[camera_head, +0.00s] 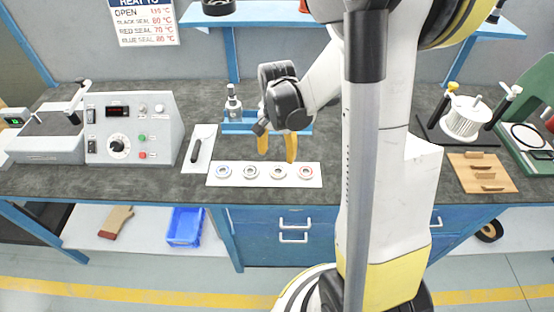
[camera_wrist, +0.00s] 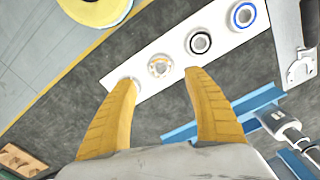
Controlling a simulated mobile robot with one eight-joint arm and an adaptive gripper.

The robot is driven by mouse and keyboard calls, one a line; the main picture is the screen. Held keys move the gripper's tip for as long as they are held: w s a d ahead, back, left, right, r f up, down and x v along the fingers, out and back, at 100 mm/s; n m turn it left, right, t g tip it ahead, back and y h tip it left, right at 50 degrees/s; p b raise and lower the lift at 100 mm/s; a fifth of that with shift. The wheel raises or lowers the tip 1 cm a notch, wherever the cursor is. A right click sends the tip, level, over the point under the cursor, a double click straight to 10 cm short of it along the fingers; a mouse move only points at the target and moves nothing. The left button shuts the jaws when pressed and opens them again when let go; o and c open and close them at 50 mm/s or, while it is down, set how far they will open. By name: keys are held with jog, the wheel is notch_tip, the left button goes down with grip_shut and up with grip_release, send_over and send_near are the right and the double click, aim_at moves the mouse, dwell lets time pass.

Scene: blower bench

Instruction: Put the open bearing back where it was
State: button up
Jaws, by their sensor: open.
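The open bearing (camera_head: 278,171) lies flat on a white mat (camera_head: 236,182), third from the left in a row. In the wrist view the open bearing (camera_wrist: 159,66) shows its brownish inner ring of balls. It lies just beyond and between the fingertips, apparently untouched. My gripper (camera_head: 277,158) is open and empty above the back edge of the mat; its yellow fingers also show in the wrist view (camera_wrist: 160,77). The black-sealed (camera_head: 250,171) and blue-sealed (camera_head: 223,171) bearings lie left of it. The red-sealed bearing (camera_head: 306,171) lies right, largely hidden by a finger in the wrist view.
A blue stand with a metal tool (camera_head: 233,108) is behind the mat. A heater box (camera_head: 132,128) stands left, beside a white sheet with a dark-handled tool (camera_head: 198,147). A wooden rack (camera_head: 482,172) and a white-rotor fixture (camera_head: 465,117) are right.

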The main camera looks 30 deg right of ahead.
jog(key=s+a+r+n+t, duration=0.3)
jog(key=s+a+r+n, duration=0.2)
jog(key=r, duration=0.4)
jog(key=s+a+r+n+t, duration=0.4)
jog(key=s+a+r+n, duration=0.1)
jog(key=a+r+n, duration=0.1)
jog(key=shift+s+a+r+p, duration=0.15)
jog(key=shift+a+r+p, duration=0.15)
jog(key=shift+a+r, duration=0.8)
jog(key=shift+d+r, duration=0.25)
